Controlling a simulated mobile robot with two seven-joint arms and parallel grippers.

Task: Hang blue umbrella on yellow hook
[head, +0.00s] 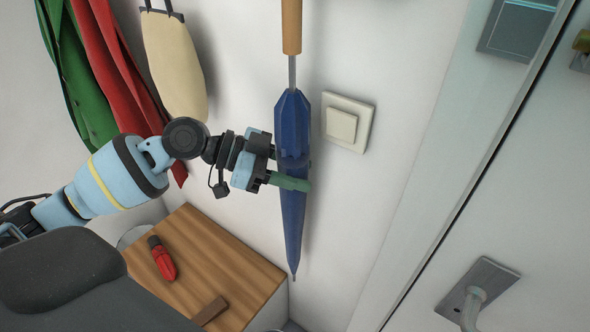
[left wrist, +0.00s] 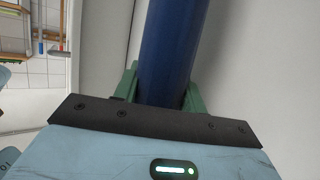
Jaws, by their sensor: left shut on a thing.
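The blue umbrella (head: 291,210) hangs upright against the white wall in the head view, tip down, with a wooden handle (head: 291,25) that runs out of the top of the picture. My left gripper (head: 292,174) is shut around the middle of its folded blue canopy. In the left wrist view the blue umbrella (left wrist: 172,50) stands between the green fingers of my left gripper (left wrist: 160,88). The yellow hook is not in view, and the umbrella's top end is cut off. My right gripper is not in view.
A light switch (head: 347,122) is on the wall just right of the umbrella. A green cloth (head: 75,80), a red cloth (head: 120,70) and a cream bag (head: 174,62) hang at left. A wooden-topped cabinet (head: 225,262) with a red flashlight (head: 162,260) stands below. A door handle (head: 474,303) is at right.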

